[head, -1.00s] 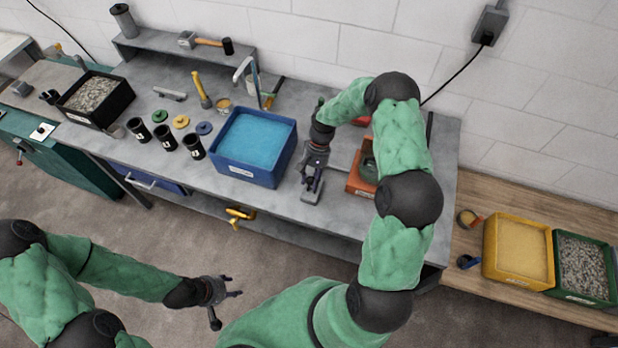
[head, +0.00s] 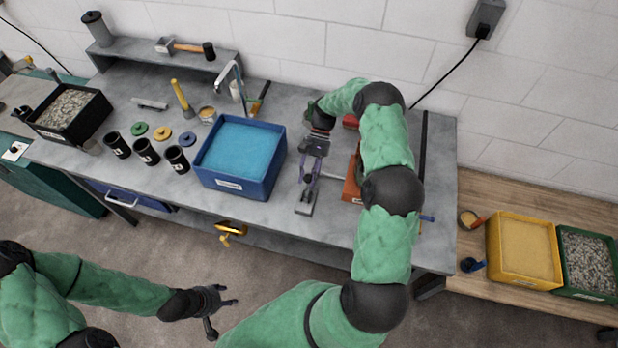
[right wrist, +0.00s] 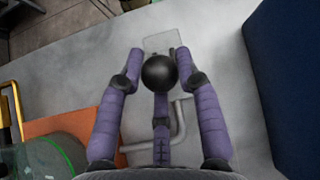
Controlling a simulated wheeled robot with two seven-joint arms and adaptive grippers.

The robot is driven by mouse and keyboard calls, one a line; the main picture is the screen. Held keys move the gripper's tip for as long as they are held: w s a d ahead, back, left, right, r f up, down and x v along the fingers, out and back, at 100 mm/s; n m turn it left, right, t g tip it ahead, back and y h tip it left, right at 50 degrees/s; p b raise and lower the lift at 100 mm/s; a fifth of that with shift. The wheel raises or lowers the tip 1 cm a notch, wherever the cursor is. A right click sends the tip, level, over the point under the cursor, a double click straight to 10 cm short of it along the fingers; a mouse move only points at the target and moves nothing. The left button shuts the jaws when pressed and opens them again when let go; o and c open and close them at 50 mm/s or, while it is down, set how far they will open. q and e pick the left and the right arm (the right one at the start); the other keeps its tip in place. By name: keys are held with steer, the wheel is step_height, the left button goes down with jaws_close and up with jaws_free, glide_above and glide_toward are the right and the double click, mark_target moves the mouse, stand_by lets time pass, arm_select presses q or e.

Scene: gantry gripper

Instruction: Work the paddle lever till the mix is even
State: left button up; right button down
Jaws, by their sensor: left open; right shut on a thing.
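The paddle lever's black ball knob (right wrist: 159,72) is between the purple fingers of my right gripper (right wrist: 155,62), which is shut on it. In the head view my right gripper (head: 310,178) is at the lever, over a small grey base plate (head: 304,203) on the bench. A bent grey rod (right wrist: 180,125) lies below the knob. An orange box (head: 351,188) stands just right of the gripper, mostly hidden by my right arm. A round green-rimmed vessel (right wrist: 45,155) shows at the orange box; its mix cannot be made out. My left gripper (head: 224,302) is open and empty, off the bench's front.
A blue bin (head: 236,185) stands close left of the right gripper. Several black cups, coloured lids and hand tools lie further left on the bench. A yellow bin (head: 524,250) and green bin (head: 588,262) stand on the wooden table at right. A yellow clamp (head: 231,231) hangs at the front edge.

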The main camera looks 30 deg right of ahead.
steer(key=shift+w+d+f+b, duration=0.25)
steer(key=shift+f+b, duration=0.1)
stand_by(0.6)
steer(key=shift+w+d+f+b, duration=0.35)
steer(key=shift+w+d+b, duration=0.1)
steer(key=shift+b, duration=0.15)
stand_by(0.4)
steer(key=c, duration=0.9)
jaws_free()
steer(key=shift+d, duration=0.1)
steer(key=shift+r, duration=0.1)
steer(key=v, duration=1.2)
